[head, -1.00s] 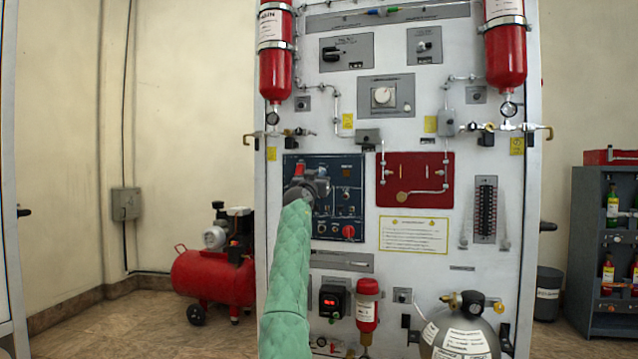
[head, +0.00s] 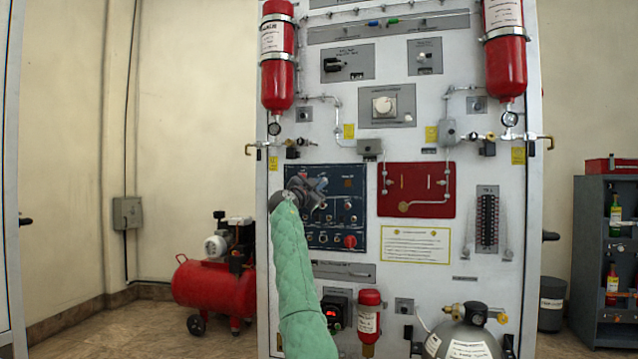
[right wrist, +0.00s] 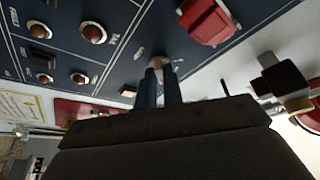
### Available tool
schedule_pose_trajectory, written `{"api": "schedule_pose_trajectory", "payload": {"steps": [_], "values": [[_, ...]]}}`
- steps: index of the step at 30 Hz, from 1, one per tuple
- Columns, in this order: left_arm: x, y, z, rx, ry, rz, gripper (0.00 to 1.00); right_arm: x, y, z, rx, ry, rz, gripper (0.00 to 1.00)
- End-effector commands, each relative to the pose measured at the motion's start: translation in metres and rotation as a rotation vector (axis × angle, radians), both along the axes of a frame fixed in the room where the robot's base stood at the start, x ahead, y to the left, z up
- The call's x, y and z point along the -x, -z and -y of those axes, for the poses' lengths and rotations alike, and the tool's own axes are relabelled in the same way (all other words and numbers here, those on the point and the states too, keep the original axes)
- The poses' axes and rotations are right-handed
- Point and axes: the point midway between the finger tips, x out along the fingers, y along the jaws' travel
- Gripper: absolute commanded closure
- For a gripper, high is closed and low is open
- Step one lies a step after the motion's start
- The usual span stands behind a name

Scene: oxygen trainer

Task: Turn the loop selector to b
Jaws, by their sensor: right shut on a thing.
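The dark blue control panel (head: 340,246) is left of centre on the white trainer board, with several small knobs and a red knob (head: 350,241). My right gripper (head: 323,195), on the green-sleeved arm, is at this panel's upper left. In the right wrist view its narrow fingers (right wrist: 161,88) are shut on a small pale metal control (right wrist: 160,63) on the panel, apparently the loop selector. The fingers hide most of it, so its setting cannot be seen. I cannot read its label. My left gripper is not in view.
A red panel (head: 432,180) is right of the blue one. Red cylinders (head: 277,65) (head: 505,60) hang at the upper sides. A red compressor (head: 213,288) stands on the floor at left. A grey cabinet (head: 594,240) stands at right.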

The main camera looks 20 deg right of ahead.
Motion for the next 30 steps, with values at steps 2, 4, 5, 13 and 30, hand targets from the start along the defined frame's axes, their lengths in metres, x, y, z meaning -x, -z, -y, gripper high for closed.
{"api": "schedule_pose_trajectory", "payload": {"steps": [2, 4, 5, 13, 30], "values": [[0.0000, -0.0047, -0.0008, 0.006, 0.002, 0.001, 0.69, -0.0008, -0.0001, -0.0005, -0.026, 0.001, 0.015, 1.00], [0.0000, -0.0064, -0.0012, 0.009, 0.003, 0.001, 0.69, -0.0009, 0.0000, -0.0005, -0.045, 0.001, 0.029, 1.00], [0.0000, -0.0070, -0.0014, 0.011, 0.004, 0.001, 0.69, -0.0009, 0.0002, -0.0003, -0.052, 0.000, 0.034, 1.00], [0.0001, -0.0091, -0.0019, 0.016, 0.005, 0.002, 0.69, -0.0010, 0.0009, -0.0005, -0.084, 0.000, 0.055, 1.00], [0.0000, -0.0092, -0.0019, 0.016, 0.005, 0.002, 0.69, -0.0006, -0.0001, -0.0004, -0.085, -0.001, 0.056, 0.69]]}}
